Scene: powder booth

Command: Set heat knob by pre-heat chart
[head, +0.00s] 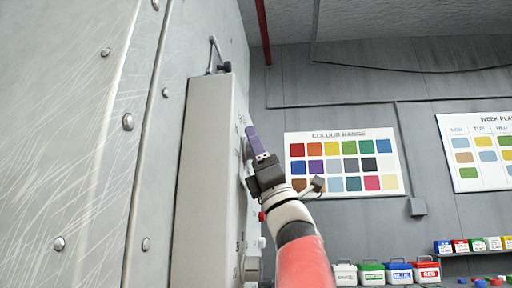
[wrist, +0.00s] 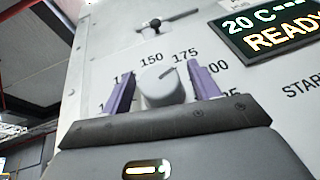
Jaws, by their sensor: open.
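The heat knob (wrist: 162,86) is a round grey-white knob on a pale panel in the wrist view. A dark line on its face slants up and right, roughly toward 175. The dial shows 150 and 175; other numbers are partly hidden by my fingers. My gripper (wrist: 160,80) is open, with one purple finger on each side of the knob; I cannot tell whether they touch it. In the head view my gripper (head: 251,142) is at the right side of the tall grey cabinet (head: 203,180), and the knob is hidden there. No chart with a readable pre-heat title shows.
A display (wrist: 268,26) above right of the dial reads 20 C and READY. A lever (wrist: 168,20) is above the knob. In the head view, a COLOUR RANGE chart (head: 342,139) and a week chart (head: 483,120) hang behind. Coloured tubs (head: 398,272) stand lower right.

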